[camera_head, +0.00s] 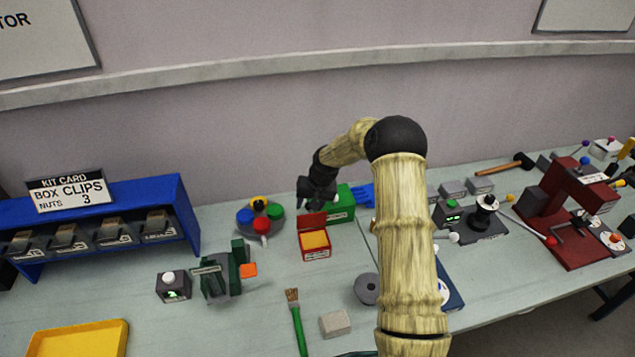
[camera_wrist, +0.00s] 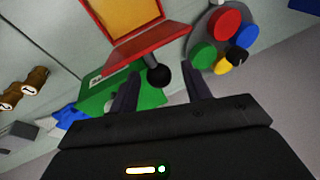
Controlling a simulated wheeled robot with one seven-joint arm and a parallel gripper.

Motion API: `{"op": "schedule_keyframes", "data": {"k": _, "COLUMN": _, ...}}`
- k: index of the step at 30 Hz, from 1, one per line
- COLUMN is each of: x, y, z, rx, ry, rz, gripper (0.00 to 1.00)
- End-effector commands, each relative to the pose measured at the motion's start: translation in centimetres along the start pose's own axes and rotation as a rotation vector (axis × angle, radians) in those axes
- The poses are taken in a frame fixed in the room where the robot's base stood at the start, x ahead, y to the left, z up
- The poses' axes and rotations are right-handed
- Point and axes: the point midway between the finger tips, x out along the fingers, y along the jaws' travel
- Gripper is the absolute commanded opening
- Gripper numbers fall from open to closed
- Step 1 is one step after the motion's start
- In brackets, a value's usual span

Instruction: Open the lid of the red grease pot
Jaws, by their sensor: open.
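The red grease pot (camera_head: 316,254) is a small red box with orange-yellow grease showing inside. Its red lid (camera_head: 312,221) is raised at the back of the pot, so the pot stands open. In the wrist view the pot's grease (camera_wrist: 122,14) is at the top, with the red lid (camera_wrist: 140,47) just below it. A black ball knob (camera_wrist: 158,75) on the lid lies between my fingertips. My gripper (camera_head: 317,201) is just behind and above the raised lid. In the wrist view my gripper (camera_wrist: 161,78) is open, its fingers on either side of the knob with gaps.
A green box (camera_head: 341,204) stands close behind the pot to the right, beside a blue glove-like item (camera_head: 366,194). A round grey holder with coloured caps (camera_head: 260,218) is left of the pot. A brush (camera_head: 296,318) lies in front. Bare table shows between.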

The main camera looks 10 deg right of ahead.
Motion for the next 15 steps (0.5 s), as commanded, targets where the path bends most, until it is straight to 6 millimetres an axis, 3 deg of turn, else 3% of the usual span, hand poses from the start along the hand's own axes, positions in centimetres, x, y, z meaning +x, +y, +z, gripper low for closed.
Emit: {"op": "schedule_keyframes", "data": {"k": 15, "x": -9.8, "y": -0.5, "z": -0.1, "rx": -0.009, "ry": 0.004, "rz": -0.001, "gripper": 0.48}}
